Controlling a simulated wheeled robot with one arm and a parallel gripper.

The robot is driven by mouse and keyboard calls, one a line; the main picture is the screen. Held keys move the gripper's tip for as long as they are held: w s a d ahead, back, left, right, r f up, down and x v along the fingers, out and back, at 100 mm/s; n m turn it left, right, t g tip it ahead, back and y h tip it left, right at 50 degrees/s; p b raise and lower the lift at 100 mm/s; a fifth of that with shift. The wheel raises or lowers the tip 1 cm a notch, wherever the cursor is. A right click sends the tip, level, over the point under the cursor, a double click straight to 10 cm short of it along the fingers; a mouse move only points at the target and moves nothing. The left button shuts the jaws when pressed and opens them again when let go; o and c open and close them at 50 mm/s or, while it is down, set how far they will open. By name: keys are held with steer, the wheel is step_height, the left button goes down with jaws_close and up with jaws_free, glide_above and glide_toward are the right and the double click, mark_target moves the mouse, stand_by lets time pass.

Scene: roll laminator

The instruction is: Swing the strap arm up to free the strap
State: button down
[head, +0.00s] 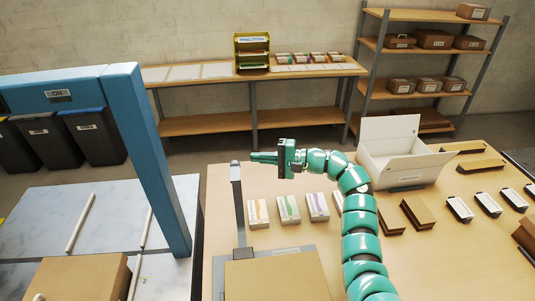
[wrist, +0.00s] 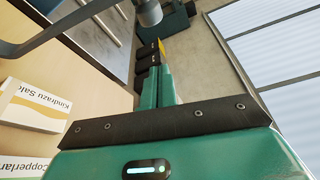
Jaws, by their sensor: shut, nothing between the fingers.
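In the wrist view, a grey bar (wrist: 55,38) ending in a round grey head (wrist: 148,12) crosses the upper left. I cannot make out a strap. My gripper (head: 253,157) is shut and empty, pointing left, with its tips close to the bar's head in the head view. Whether they touch is unclear. Its fingers also show in the wrist view (wrist: 157,52).
The cardboard box (head: 278,278) is at the front. Small labelled boxes (head: 289,209) lie right of the bar, and an open white box (head: 400,165) stands farther right. A blue frame (head: 150,155) rises at left over a pale marble-look top (head: 50,215).

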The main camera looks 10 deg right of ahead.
steer(key=shift+s+a+r+p, duration=0.1)
steer(key=shift+s+a+p, duration=0.25)
steer(key=shift+a+p, duration=0.45)
steer(key=shift+s+a+r+p, duration=0.1)
steer(key=shift+s+a+p, duration=0.3)
steer(key=shift+a+p, duration=0.4)
steer(key=shift+s+a+r+p, duration=0.1)
steer(key=shift+s+a+p, duration=0.25)
steer(key=shift+a+p, duration=0.45)
steer(key=shift+a+b, duration=0.15)
steer(key=shift+b, duration=0.45)
